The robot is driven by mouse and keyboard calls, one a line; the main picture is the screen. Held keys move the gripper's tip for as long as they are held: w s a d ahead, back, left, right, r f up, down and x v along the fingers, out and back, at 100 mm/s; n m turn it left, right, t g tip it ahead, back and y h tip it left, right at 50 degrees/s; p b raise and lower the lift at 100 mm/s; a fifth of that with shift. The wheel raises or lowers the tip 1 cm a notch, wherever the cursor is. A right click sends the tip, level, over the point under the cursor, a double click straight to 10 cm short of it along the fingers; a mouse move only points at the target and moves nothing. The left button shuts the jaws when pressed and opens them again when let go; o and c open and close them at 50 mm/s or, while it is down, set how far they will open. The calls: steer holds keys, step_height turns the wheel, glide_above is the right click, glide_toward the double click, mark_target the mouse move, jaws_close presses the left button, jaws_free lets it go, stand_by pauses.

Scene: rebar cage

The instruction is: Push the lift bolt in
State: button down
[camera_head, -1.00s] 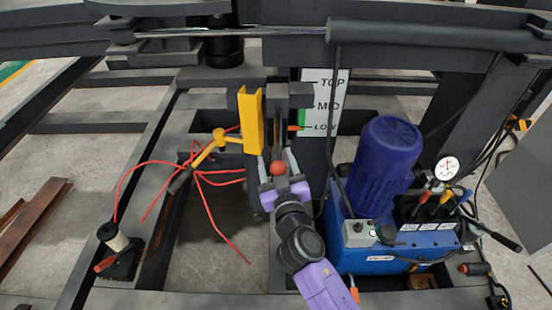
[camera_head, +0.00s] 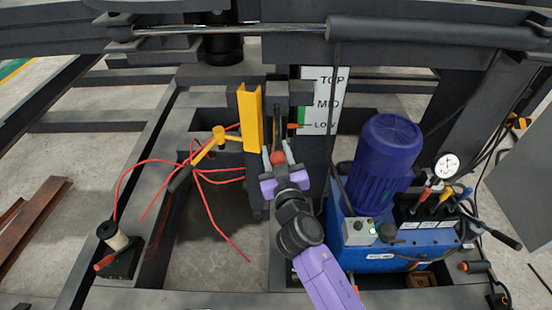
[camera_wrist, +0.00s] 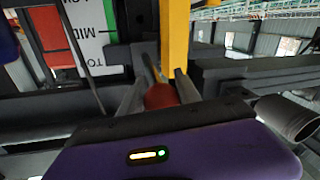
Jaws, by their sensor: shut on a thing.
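The lift bolt's red ball knob (camera_head: 278,158) sits beside the yellow upright (camera_head: 250,115), at the dark steel post. My gripper (camera_head: 277,153) is shut on this knob, one finger on each side. In the wrist view the red knob (camera_wrist: 162,96) shows between the two fingers (camera_wrist: 160,92), with the yellow upright (camera_wrist: 176,40) just beyond. The bolt's shaft and how deep it sits are largely hidden behind the fingers and knob.
A white TOP/MID/LOW sign (camera_head: 323,98) stands right of the post. A blue hydraulic pump (camera_head: 385,165) with a gauge (camera_head: 445,166) is close to my arm on the right. Red cords (camera_head: 205,175) and a yellow lever (camera_head: 208,148) lie to the left.

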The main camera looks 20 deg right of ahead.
steer(key=shift+w+d, duration=0.25)
steer(key=shift+w, duration=0.8)
steer(key=c, duration=1.3)
jaws_free()
steer(key=o, duration=0.4)
steer(key=shift+w, duration=0.2)
steer(key=shift+d, duration=0.1)
steer(key=shift+s, duration=0.1)
steer(key=s+b, duration=0.1)
steer(key=s, duration=0.2)
steer(key=s+a, duration=0.1)
steer(key=s, duration=0.2)
steer(key=shift+s+a+f+b, duration=0.15)
steer(key=shift+s+b, duration=0.1)
steer(key=shift+b, duration=0.15)
steer(key=shift+s+a, duration=0.1)
steer(key=shift+s, duration=0.4)
